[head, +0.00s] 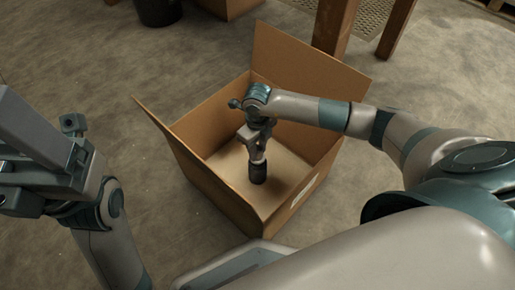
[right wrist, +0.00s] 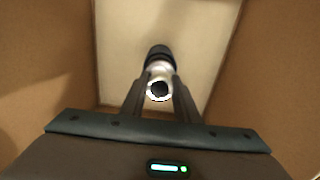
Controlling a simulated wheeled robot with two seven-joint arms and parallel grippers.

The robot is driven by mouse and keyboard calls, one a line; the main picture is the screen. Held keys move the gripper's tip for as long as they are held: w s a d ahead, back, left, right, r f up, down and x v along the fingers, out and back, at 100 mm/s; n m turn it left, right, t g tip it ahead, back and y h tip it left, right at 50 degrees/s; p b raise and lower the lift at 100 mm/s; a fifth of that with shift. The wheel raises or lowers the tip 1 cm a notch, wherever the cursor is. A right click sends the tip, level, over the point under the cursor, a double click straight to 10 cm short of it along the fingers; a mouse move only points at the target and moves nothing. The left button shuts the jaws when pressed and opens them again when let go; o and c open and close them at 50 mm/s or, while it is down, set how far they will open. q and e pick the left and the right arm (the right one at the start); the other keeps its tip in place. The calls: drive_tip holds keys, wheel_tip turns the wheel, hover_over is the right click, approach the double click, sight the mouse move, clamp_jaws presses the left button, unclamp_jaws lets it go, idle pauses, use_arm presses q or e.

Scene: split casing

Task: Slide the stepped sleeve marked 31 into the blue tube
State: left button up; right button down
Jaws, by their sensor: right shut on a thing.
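My right gripper (head: 257,158) points down inside an open cardboard box (head: 212,196). It is shut on a black and silver hollow cylinder (head: 258,175), which hangs upright below the fingers, over the box floor. In the right wrist view the cylinder (right wrist: 160,54) sits between the fingers of my right gripper (right wrist: 160,80), its silver open end toward the camera and its black part beyond. No marking 31 is readable on it. No blue tube shows. My left gripper (head: 35,150) is at the left edge, partly cut off; I cannot tell its jaw opening.
The box has raised flaps (head: 305,70) at the back and left, and its walls surround my right gripper. No other loose thing shows inside. Wooden legs (head: 334,25) stand behind it, with a dark bin (head: 157,10) at the top. Bare concrete floor lies left of the box.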

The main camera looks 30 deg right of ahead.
drive_tip(key=shift+f+b, duration=0.3)
drive_tip(key=shift+f, duration=0.2)
idle(0.4)
drive_tip(key=shift+f+b, duration=0.4)
drive_tip(key=shift+f, duration=0.3)
drive_tip(key=shift+f, duration=0.35)
drive_tip(key=shift+f+b, duration=0.35)
drive_tip(key=shift+b, duration=0.05)
drive_tip(key=shift+f+b, duration=0.3)
drive_tip(key=shift+f, duration=0.05)
